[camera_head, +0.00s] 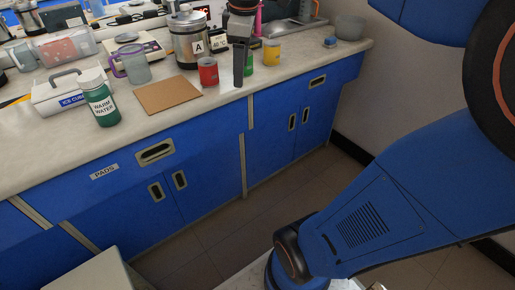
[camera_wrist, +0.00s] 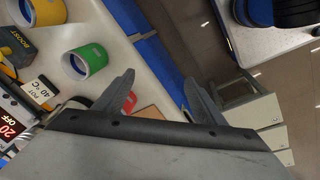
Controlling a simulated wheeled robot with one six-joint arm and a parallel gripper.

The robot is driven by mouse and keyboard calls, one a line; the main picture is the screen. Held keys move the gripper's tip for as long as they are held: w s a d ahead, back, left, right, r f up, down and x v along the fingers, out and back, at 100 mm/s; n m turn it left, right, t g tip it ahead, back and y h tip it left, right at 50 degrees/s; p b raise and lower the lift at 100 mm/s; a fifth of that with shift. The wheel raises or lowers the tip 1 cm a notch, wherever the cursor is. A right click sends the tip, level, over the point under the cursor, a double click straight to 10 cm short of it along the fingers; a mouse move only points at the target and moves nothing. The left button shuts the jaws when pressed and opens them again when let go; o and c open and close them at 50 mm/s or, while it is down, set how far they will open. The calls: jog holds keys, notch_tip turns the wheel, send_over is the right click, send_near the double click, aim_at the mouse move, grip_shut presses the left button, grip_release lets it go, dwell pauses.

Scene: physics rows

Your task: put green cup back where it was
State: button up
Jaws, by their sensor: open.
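The green cup (camera_head: 249,58) stands on the counter between the red cup (camera_head: 207,71) and the yellow cup (camera_head: 271,52). In the head view my gripper (camera_head: 239,68) hangs in front of it and hides part of it. In the wrist view the green cup (camera_wrist: 97,57) shows its open mouth, left of my gripper (camera_wrist: 158,92), outside the fingers. The fingers are spread apart with nothing between them. The yellow cup (camera_wrist: 11,12) is at the upper left of that view.
A steel pot marked A (camera_head: 187,42) stands behind the red cup. A brown board (camera_head: 169,95), a warm water bottle (camera_head: 101,101) and a purple-handled jug (camera_head: 134,66) are to the left. A grey bowl (camera_head: 350,27) is at the right. The counter's front edge is close to my gripper.

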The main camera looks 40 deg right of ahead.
jog(key=s+a+f+m+t, duration=0.1)
jog(key=s+a+f+m, duration=0.2)
jog(key=s+f+m, duration=0.2)
jog(key=s+a+f+m+t, duration=0.1)
jog(key=s+a+f+m, duration=0.2)
jog(key=s+f, duration=0.7)
jog(key=shift+s+m+t, duration=0.3)
jog(key=shift+s+m, duration=0.2)
jog(key=shift+m, duration=0.5)
